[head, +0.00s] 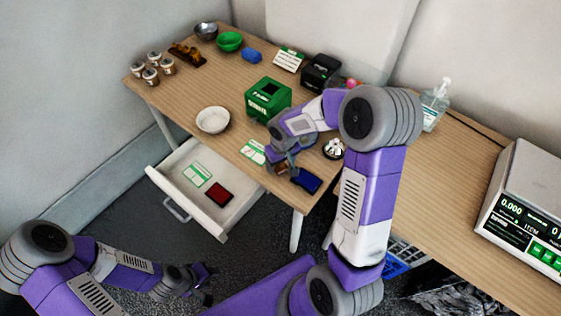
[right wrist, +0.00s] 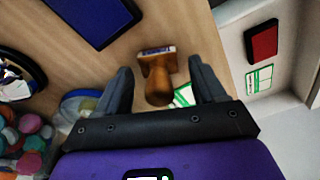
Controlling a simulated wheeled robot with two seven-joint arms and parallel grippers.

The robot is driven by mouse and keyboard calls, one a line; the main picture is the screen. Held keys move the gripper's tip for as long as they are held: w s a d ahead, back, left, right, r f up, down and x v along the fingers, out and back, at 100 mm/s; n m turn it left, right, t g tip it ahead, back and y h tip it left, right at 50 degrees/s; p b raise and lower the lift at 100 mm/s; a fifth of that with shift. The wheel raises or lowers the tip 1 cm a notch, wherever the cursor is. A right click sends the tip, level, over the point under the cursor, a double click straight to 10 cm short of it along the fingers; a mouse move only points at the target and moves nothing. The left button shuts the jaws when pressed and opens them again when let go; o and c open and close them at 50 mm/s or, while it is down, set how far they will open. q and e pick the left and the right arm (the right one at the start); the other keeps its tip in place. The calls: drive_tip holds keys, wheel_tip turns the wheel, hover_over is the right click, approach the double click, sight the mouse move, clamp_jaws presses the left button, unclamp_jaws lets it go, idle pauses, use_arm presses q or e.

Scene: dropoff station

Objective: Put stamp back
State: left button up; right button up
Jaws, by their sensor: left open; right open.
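A stamp with a brown wooden handle (right wrist: 158,88) lies on the wooden table in the right wrist view, its printed base at the top. My right gripper (right wrist: 160,68) is open, with a finger on either side of the stamp and gaps between. In the head view this gripper (head: 283,163) is at the table's front edge and mostly hides the stamp. A dark brown rack (head: 187,54) with small brown upright items stands at the back left; whether they are stamps is unclear. My left gripper (head: 205,284) is open and empty, low at the bottom left, away from the table.
A blue pad (head: 306,180) lies beside the right gripper. An open white drawer (head: 168,179) holds a red pad (head: 218,192) and a green-white card (head: 197,174). A green box (head: 268,99), white bowl (head: 213,120) and several jars (head: 151,76) stand on the table.

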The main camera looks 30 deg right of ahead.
drive_tip(key=r+p, duration=0.1)
drive_tip(key=r, duration=0.3)
drive_tip(key=s+r+p, duration=0.1)
drive_tip(key=r, duration=0.3)
drive_tip(key=r+p, duration=0.2)
drive_tip(key=r, duration=0.2)
drive_tip(key=shift+s+r, duration=0.1)
drive_tip(key=shift+s, duration=0.15)
use_arm(q)
wheel_tip(320, 180, up, 4)
drive_tip(key=shift+r, duration=0.1)
drive_tip(key=shift+s, duration=0.1)
use_arm(e)
drive_tip(key=shift+s, duration=0.1)
